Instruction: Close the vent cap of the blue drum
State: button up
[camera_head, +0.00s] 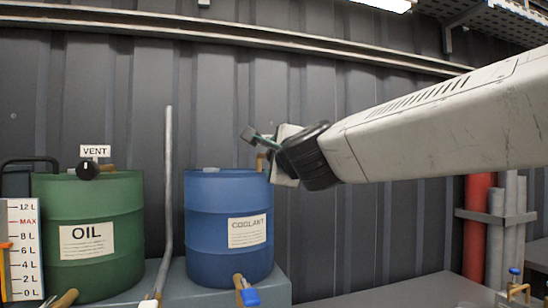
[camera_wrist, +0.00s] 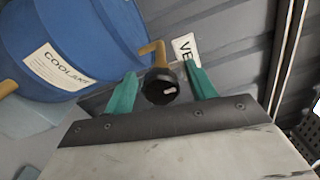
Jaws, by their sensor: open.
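The blue drum (camera_head: 228,240) with a COOLANT label stands on a grey ledge in the head view; it also fills the upper left of the wrist view (camera_wrist: 75,35). Its vent cap is a round black knob (camera_wrist: 160,87) with a pale mark, at the end of a brass pipe (camera_wrist: 155,52). My gripper (camera_wrist: 160,69) is open, its teal fingers on either side of the cap in the picture. I cannot tell the depth or whether they touch it. In the head view my gripper (camera_head: 258,137) is at the drum's upper right and hides the cap.
A green OIL drum (camera_head: 93,225) with its own black vent knob (camera_head: 88,170) stands left. A grey upright pipe (camera_head: 167,190) rises between the drums. A vent sign (camera_wrist: 185,47) is just beyond my fingers. The corrugated wall is close behind.

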jog(key=v, duration=0.7)
jog(key=shift+s, duration=0.2)
jog(key=s+a+f+n+g+y, duration=0.4)
jog(key=s+a+f+n+g, duration=0.15)
jog(key=f+n, duration=0.4)
jog(key=s+d+f+n+g+h, duration=0.2)
jog(key=s+d+f+n+g, duration=0.35)
jog(key=f, duration=0.45)
jog(key=s+d+f+g+h, duration=0.1)
jog(key=s+d+f+h, duration=0.1)
jog(key=s+d+f, duration=0.2)
jog(key=s+d+f+n+g+h, duration=0.1)
jog(key=s+d+f+g+h, duration=0.1)
jog(key=s+d+f, duration=0.2)
jog(key=s+d+f+g+h, duration=0.2)
jog(key=s+d+f, duration=0.3)
jog(key=s+d, duration=0.4)
jog(key=d+h, duration=0.1)
jog(key=d, duration=0.5)
jog(key=shift+d+n, duration=0.2)
jog(key=shift+n, duration=0.2)
